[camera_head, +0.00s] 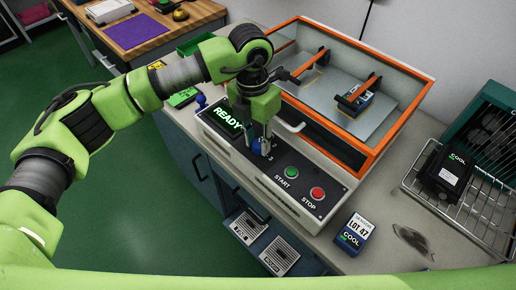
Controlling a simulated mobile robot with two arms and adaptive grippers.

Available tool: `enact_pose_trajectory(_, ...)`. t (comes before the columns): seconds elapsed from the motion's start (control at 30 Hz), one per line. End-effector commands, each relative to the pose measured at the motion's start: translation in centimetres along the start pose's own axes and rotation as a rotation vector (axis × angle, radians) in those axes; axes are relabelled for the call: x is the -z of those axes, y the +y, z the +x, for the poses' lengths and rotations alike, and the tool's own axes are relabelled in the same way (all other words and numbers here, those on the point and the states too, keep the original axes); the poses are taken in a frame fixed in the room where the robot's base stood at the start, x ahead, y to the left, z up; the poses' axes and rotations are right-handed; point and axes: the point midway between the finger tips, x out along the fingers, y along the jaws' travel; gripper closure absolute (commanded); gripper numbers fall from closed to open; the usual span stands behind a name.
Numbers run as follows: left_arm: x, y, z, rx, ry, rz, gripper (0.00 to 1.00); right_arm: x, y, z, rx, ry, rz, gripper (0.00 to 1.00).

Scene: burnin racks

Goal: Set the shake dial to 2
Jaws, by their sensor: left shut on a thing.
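The shaker's front panel (318,209) carries the shake dial (256,146), of which only a bit of blue shows under my gripper. A figure 3 is printed just below the dial; its other marks and its pointer are hidden. My left gripper (262,148) points down over the panel and is shut on the dial. A screen (227,119) left of the dial reads READY in green letters. My right gripper is not in view.
Right of the dial are a green START button (292,173) and a red STOP button (317,193). An orange-framed clear cover (380,149) stands behind. A LOT 47 pack (354,234) lies on the bench. A wire rack (468,210) holds a black COOL pack (444,171).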

Motion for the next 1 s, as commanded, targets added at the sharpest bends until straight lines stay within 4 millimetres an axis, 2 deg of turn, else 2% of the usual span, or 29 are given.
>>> enact_pose_trajectory(0.03, -0.1, 0.1, 0.5, -0.003, -0.001, 0.040, 0.96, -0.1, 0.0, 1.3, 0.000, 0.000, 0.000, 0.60)
enact_pose_trajectory(0.1, -0.1, 0.2, 0.4, -0.004, 0.002, 0.098, 0.96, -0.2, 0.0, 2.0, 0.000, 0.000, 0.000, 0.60)
enact_pose_trajectory(0.4, -0.2, 0.1, 0.2, -0.003, 0.016, 0.293, 0.96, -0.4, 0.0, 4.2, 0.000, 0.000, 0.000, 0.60)
enact_pose_trajectory(0.7, -0.2, 0.1, -0.1, -0.002, 0.022, 0.382, 0.96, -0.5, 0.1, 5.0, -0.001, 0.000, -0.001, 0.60)
enact_pose_trajectory(1.0, -0.2, 0.1, -0.2, -0.001, 0.023, 0.396, 0.96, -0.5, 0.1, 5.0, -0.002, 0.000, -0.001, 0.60)
